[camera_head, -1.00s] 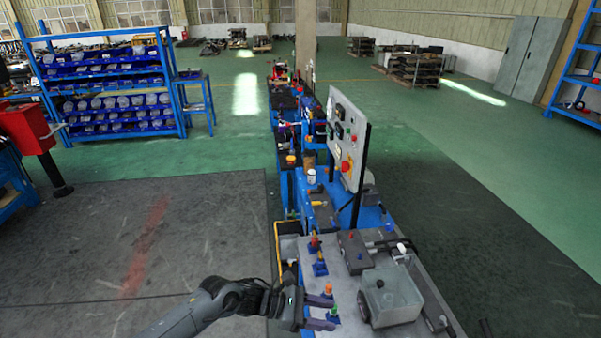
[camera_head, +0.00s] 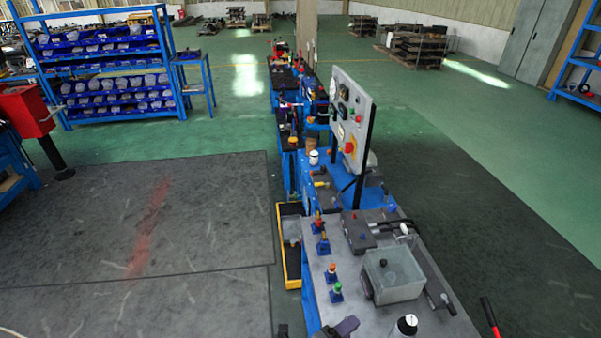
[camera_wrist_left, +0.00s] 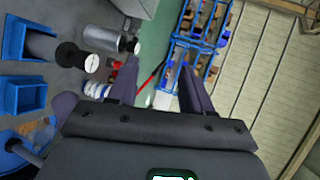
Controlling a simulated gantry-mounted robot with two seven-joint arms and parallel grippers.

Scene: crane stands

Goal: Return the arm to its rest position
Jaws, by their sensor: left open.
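My left gripper (camera_head: 338,328) shows only in part at the bottom edge of the head view, over the front end of the workbench (camera_head: 385,318). Its arm is almost wholly out of the picture. In the left wrist view the two dark purple fingers of the left gripper (camera_wrist_left: 160,78) stand wide apart. Nothing is between them, and only distant background shows through the gap. My right gripper is in neither current view.
Small blue stands with coloured pegs (camera_head: 332,280) line the bench's left side. A clear box (camera_head: 393,276) and a black-and-white bottle (camera_head: 405,326) stand to the right. A control panel (camera_head: 350,120) rises behind.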

